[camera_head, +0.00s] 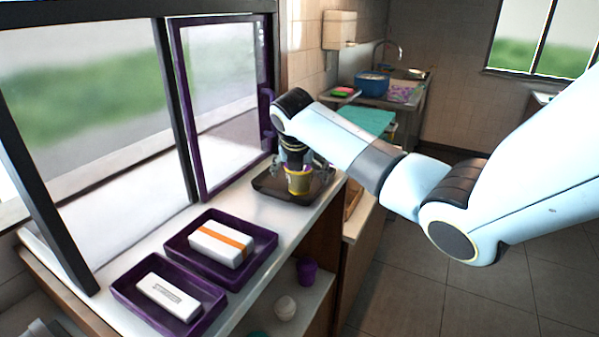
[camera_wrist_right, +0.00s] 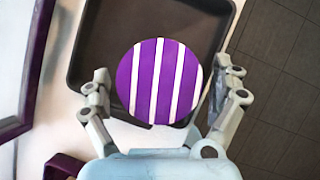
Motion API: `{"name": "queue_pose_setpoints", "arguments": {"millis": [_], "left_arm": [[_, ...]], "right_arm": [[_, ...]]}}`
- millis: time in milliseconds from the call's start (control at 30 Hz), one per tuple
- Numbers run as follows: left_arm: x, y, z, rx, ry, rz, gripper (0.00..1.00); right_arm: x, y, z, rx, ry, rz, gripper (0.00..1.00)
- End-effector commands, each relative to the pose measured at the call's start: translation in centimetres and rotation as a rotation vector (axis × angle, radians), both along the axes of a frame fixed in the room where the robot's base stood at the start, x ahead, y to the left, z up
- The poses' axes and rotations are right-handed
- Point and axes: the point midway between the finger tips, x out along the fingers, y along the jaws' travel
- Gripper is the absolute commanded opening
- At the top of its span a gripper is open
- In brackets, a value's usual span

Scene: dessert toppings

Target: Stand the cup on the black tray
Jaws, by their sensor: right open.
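The cup (camera_head: 299,181) is yellow with a purple rim and stands upright on the black tray (camera_head: 268,190) at the end of the counter. From above, in the right wrist view, the cup (camera_wrist_right: 158,82) shows a round purple top with white stripes, over the lower part of the black tray (camera_wrist_right: 100,40). My right gripper (camera_head: 295,168) is above and around the cup. In the wrist view the right gripper (camera_wrist_right: 165,90) is open, with one finger on each side of the cup and gaps between. The left gripper does not show.
Two purple trays (camera_head: 265,250) on the counter hold white boxes, one with an orange band (camera_head: 221,243). A sliding window (camera_head: 222,100) borders the counter's left side. A purple cup (camera_head: 306,270) and a white ball (camera_head: 285,307) sit on a shelf below.

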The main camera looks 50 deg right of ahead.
Motion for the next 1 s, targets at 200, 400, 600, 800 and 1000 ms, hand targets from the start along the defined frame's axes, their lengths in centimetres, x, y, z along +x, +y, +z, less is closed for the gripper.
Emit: {"name": "queue_pose_setpoints", "arguments": {"millis": [200,400,600,800,1000], "left_arm": [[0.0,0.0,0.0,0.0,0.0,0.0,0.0],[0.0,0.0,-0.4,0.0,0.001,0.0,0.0],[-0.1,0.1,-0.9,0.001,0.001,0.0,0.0],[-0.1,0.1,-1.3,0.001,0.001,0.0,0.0],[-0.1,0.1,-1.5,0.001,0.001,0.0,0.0]], "right_arm": [[0.0,0.0,0.1,-0.001,-0.001,0.0,0.95],[-0.5,0.7,1.9,-0.001,-0.004,0.001,0.95],[-2.0,2.6,6.0,-0.001,-0.005,0.002,0.95],[-3.1,4.0,9.3,0.0,-0.004,0.001,0.95],[-3.7,4.6,10.6,0.0,-0.001,0.0,0.95]]}}
